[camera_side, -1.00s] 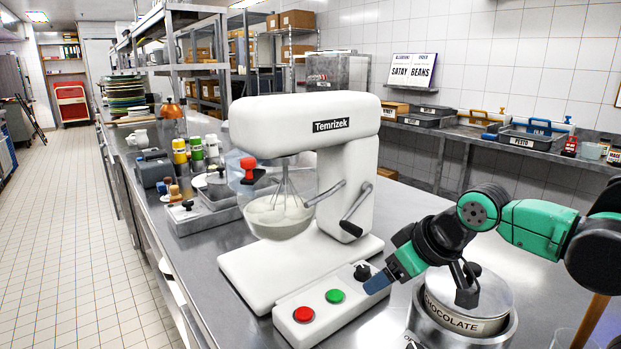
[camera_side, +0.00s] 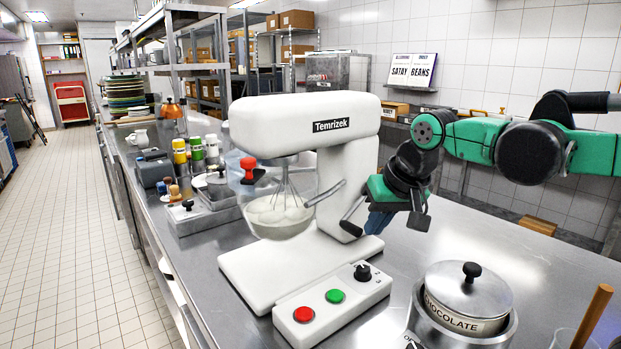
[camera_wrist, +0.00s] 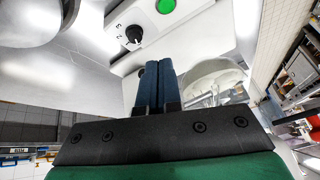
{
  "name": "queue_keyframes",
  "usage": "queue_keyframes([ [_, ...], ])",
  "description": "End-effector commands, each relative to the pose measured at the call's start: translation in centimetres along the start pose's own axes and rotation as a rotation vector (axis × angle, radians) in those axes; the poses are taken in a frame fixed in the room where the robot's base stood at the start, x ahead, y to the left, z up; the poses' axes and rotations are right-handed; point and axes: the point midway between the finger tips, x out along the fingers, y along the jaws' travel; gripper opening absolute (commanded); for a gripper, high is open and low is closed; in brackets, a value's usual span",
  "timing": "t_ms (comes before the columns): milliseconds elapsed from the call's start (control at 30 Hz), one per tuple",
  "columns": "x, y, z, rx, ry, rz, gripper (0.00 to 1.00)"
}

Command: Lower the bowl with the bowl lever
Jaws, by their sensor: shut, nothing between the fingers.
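The white stand mixer (camera_side: 300,120) stands on the steel counter. Its clear bowl (camera_side: 280,215) hangs under the head with pale contents and a whisk in it. A grey lever (camera_side: 326,193) reaches from the column toward the bowl. A second grey crank-like lever (camera_side: 352,212) sits lower on the column's near side, partly hidden by my gripper. My gripper (camera_side: 377,226) is shut and empty, its blue fingers pointing down just right of that lever; contact cannot be told. In the wrist view the fingers (camera_wrist: 158,72) lie together, pointing toward the mixer's base.
A control panel in front of the mixer carries a red button (camera_side: 304,314), a green button (camera_side: 335,296) and a black knob (camera_side: 362,272). A lidded chocolate pot (camera_side: 468,293) stands at the front right.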

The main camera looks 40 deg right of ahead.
Motion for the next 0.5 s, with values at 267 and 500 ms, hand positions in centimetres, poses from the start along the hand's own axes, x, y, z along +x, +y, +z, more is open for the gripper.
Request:
queue_keyframes([
  [267, 0.3, 0.4, -6.8, 0.396, -0.112, 0.126, 0.0],
  [500, 2.2, 1.8, -11.1, 0.741, -0.179, 0.265, 0.0],
])
